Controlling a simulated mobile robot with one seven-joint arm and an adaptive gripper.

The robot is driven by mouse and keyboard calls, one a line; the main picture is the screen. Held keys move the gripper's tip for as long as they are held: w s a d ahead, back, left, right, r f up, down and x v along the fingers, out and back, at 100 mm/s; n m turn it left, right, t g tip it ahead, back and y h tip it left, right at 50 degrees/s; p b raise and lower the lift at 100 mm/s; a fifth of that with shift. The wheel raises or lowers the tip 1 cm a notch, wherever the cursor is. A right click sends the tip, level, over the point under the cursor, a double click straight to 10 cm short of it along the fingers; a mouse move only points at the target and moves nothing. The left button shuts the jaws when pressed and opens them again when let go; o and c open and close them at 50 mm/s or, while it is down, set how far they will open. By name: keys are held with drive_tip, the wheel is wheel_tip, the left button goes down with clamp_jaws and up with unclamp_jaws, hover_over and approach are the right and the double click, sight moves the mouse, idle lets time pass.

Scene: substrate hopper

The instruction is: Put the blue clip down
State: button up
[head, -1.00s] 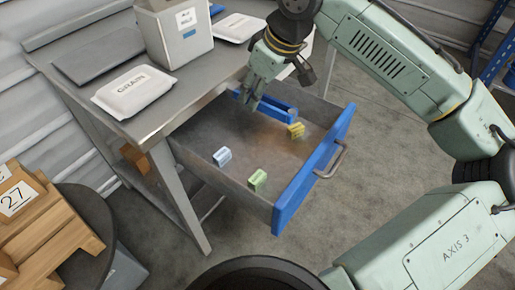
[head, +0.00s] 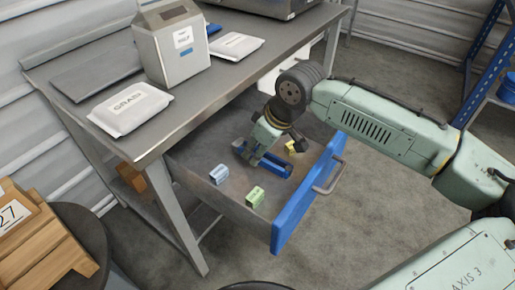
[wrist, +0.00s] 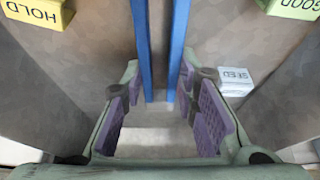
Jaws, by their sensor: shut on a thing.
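The blue clip (head: 276,165) is a long piece with two parallel bars, in or just above the open drawer (head: 190,160). My gripper (head: 248,154) is shut on its end nearest the bench. In the wrist view the clip's two blue bars (wrist: 178,45) run away from between my purple-padded fingers (wrist: 165,115). I cannot tell whether the clip touches the drawer floor. The drawer also holds a yellow HOLD block (head: 296,146), a green GOOD block (head: 255,197) and a pale SEED block (head: 219,174).
The drawer's blue front (head: 300,200) with its handle (head: 330,180) stands out over the floor. On the bench are a GRAIN bag (head: 130,108), a grey hopper box (head: 175,55) and another white packet (head: 236,45). Bare drawer floor shows between the blocks.

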drive_tip(key=shift+f, duration=0.1)
drive_tip(key=shift+f, duration=0.5)
drive_tip(key=o, duration=1.1)
drive_tip(key=shift+r, duration=0.1)
drive_tip(key=shift+r, duration=0.3)
drive_tip(key=v, duration=1.2)
drive_tip(key=shift+r+p, duration=0.25)
drive_tip(key=shift+p, duration=0.05)
drive_tip(key=shift+a, duration=0.1)
